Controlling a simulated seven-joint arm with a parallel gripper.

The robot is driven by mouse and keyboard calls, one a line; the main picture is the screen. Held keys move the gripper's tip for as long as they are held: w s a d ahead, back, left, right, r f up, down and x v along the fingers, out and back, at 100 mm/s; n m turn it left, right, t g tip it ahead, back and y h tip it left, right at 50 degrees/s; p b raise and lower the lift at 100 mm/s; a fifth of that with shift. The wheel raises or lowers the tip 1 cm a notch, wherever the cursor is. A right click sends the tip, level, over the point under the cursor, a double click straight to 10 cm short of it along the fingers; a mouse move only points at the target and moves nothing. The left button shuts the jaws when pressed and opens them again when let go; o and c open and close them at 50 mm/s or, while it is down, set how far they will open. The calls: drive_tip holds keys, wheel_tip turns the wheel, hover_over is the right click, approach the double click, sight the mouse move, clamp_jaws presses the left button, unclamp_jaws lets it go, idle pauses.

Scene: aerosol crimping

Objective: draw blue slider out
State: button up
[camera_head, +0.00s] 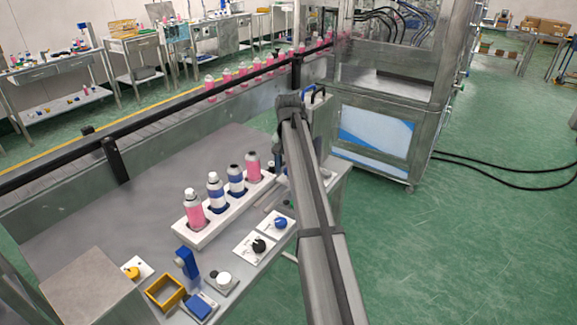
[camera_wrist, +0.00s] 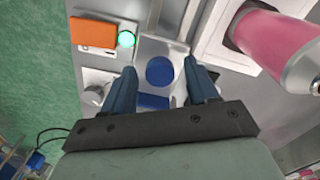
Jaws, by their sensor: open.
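In the wrist view, a round blue knob (camera_wrist: 160,71) and a blue block (camera_wrist: 153,101) beside it sit on a light plate with a metal channel (camera_wrist: 176,18). I take these as the blue slider, though I cannot tell whether they are one piece. My gripper (camera_wrist: 160,66) is open, with one finger on each side of the knob. No contact shows; the height above it is hard to judge. In the head view my arm hides the fingers and this spot.
A white rack (camera_head: 207,237) holds several pink and blue cans; one pink can (camera_wrist: 275,40) is close by my gripper. An orange block (camera_wrist: 93,33) and a lit green button (camera_wrist: 127,39) are on the other side. Knob plates and a blue upright fixture (camera_head: 187,262) line the bench edge.

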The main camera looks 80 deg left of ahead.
drive_tip(key=shift+c, duration=0.4)
clamp_jaws()
drive_tip(key=shift+s, duration=0.1)
drive_tip(key=s+d, duration=0.8)
drive_tip(key=shift+s+d, duration=0.35)
drive_tip(key=shift+d, duration=0.05)
drive_tip(key=shift+c, duration=1.2)
unclamp_jaws()
drive_tip(key=o, duration=0.3)
